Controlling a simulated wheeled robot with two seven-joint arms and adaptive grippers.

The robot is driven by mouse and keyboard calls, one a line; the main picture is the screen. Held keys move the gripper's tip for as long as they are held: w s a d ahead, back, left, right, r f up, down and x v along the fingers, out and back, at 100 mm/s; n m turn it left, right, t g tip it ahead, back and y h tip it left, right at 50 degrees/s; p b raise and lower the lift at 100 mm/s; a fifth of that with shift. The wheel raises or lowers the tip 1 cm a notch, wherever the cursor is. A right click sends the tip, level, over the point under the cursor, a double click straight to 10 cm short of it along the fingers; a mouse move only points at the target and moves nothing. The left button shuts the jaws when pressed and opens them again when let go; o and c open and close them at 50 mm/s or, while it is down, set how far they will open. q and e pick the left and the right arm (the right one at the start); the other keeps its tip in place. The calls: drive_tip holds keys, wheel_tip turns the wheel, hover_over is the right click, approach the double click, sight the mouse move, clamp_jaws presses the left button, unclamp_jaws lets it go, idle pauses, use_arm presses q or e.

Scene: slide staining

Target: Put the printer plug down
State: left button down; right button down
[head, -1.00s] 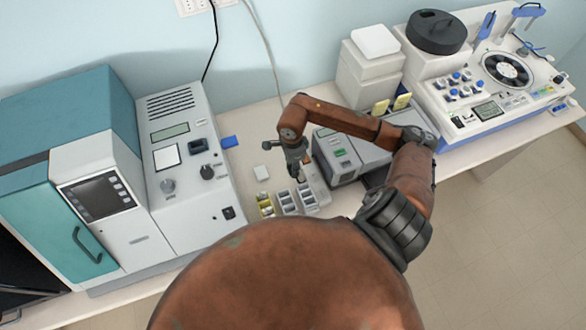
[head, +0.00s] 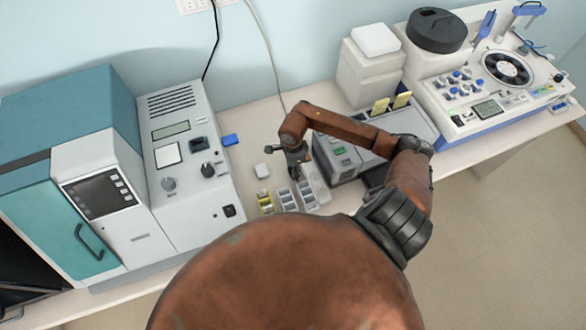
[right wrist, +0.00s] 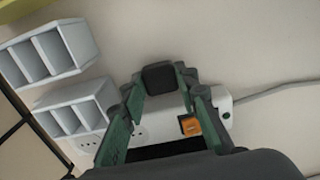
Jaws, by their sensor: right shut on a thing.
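My right gripper (head: 296,168) is above the bench, just behind the small slotted racks. In the right wrist view its green-sided fingers (right wrist: 162,88) are shut on a dark block, which I take to be the printer plug (right wrist: 160,78). The plug is seen against a white power strip (right wrist: 226,103) with sockets and an orange switch; I cannot tell whether it touches the strip. The strip also shows at the gripper's right in the head view (head: 320,190). The plug is too small to make out there. My left gripper is not in view.
Grey slotted racks (head: 286,199) and a yellow one (head: 265,203) stand in front of the gripper. A small white block (head: 262,170) lies left. A grey printer-like device (head: 342,160) is close on the right, a large teal-and-grey machine (head: 85,110) at left. Bench behind is clear.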

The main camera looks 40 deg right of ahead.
drive_tip(key=shift+f, duration=0.2)
drive_tip(key=c, duration=1.5)
unclamp_jaws()
drive_tip(key=shift+r, duration=0.1)
drive_tip(key=shift+r, duration=0.25)
wheel_tip(320, 180, up, 13)
drive_tip(key=b, duration=0.1)
drive_tip(key=shift+f+b, duration=0.2)
drive_tip(key=shift+b, duration=0.1)
drive_tip(key=shift+s, duration=0.1)
